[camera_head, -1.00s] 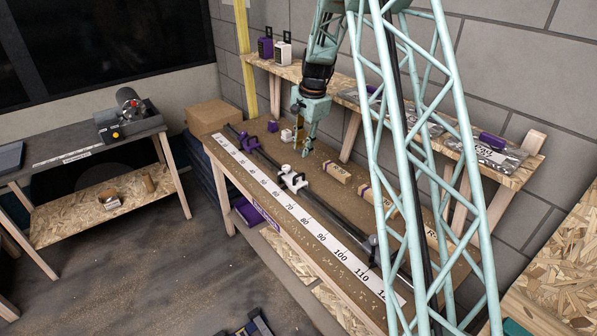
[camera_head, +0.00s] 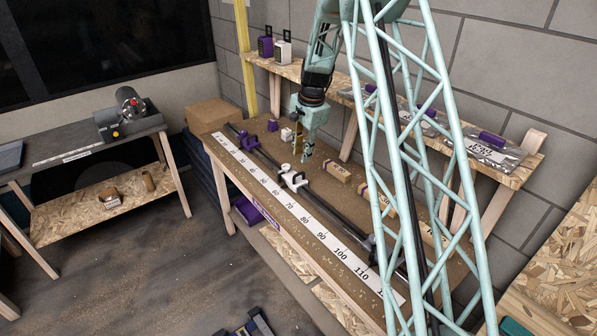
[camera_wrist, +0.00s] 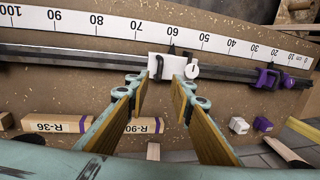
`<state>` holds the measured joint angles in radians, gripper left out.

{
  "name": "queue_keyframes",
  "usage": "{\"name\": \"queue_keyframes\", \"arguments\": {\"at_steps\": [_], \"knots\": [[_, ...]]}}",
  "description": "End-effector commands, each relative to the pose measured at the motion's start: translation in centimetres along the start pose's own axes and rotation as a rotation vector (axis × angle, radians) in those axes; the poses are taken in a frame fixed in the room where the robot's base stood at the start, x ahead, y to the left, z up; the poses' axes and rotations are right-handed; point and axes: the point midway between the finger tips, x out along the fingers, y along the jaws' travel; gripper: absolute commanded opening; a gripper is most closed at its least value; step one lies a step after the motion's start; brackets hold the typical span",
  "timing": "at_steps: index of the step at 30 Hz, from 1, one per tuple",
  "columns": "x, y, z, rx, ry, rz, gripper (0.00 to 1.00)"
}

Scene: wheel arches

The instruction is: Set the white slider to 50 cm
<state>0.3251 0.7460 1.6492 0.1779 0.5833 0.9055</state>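The white slider (camera_head: 293,179) sits on the dark rail (camera_head: 330,216) beside the white scale strip (camera_head: 300,215). It also shows in the wrist view (camera_wrist: 163,64), with a dark handle and a white knob, roughly level with the 60 mark. My gripper (camera_head: 302,150) hangs low over the bench on the wall side of the slider. In the wrist view its two fingers (camera_wrist: 168,84) are spread apart with nothing between them. Their tips lie close to the slider's near edge; I cannot tell whether they touch it.
Wooden blocks labelled R-36 (camera_wrist: 56,124) and R-90 (camera_wrist: 140,126) lie on the wall side of the bench. A white cube (camera_wrist: 238,125) and a purple cube (camera_wrist: 262,124) stand nearby. A wall shelf (camera_head: 345,96) runs behind.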

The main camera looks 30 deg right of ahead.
Motion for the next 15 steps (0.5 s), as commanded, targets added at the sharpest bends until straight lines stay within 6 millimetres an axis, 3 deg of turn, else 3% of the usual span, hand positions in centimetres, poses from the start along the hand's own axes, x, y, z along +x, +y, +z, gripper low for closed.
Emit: {"name": "queue_keyframes", "arguments": {"at_steps": [15], "knots": [[5.9,0.1,0.0,0.001,-0.001,0.002,0.21]]}}
